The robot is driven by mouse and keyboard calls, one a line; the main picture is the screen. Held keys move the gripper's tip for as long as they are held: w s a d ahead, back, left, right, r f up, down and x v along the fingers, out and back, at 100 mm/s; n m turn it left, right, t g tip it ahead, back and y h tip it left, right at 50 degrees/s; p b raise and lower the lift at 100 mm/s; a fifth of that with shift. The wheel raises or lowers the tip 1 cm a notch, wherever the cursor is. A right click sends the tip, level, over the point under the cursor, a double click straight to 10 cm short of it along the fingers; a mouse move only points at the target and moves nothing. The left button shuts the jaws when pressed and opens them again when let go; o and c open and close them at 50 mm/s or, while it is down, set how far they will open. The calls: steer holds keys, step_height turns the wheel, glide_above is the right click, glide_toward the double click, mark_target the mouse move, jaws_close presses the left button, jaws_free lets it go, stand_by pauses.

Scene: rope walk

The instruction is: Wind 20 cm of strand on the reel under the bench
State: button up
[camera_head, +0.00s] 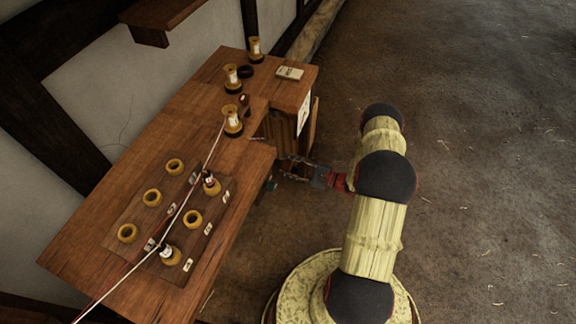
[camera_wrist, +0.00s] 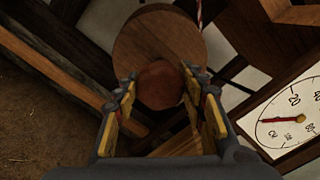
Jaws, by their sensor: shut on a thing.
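In the wrist view a round wooden reel (camera_wrist: 150,35) shows its flat face, with a rounded brown knob (camera_wrist: 160,84) on it. My gripper (camera_wrist: 160,97) is shut on this knob, one yellow-padded finger on each side. A reddish-white strand (camera_wrist: 198,12) shows beside the reel's upper edge. To the right is a white dial (camera_wrist: 290,120) with numerals and a red pointer lying toward the left. In the head view my gripper (camera_head: 286,164) reaches in beside the bench (camera_head: 160,110), below its top. The reel cannot be made out there.
Several spools (camera_head: 232,125) and a small pale block (camera_head: 290,73) stand toward the far end. Open floor (camera_head: 480,150) lies right of my arm.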

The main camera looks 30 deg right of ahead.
steer(key=shift+c, duration=1.2)
steer(key=shift+m, duration=0.3)
steer(key=m, duration=1)
steer(key=shift+p, duration=0.35)
steer(key=m, duration=0.3)
steer(key=shift+m, duration=0.3)
steer(key=m, duration=0.7)
steer(key=shift+p, duration=0.4)
steer(key=m, duration=0.3)
steer(key=shift+m, duration=2.2)
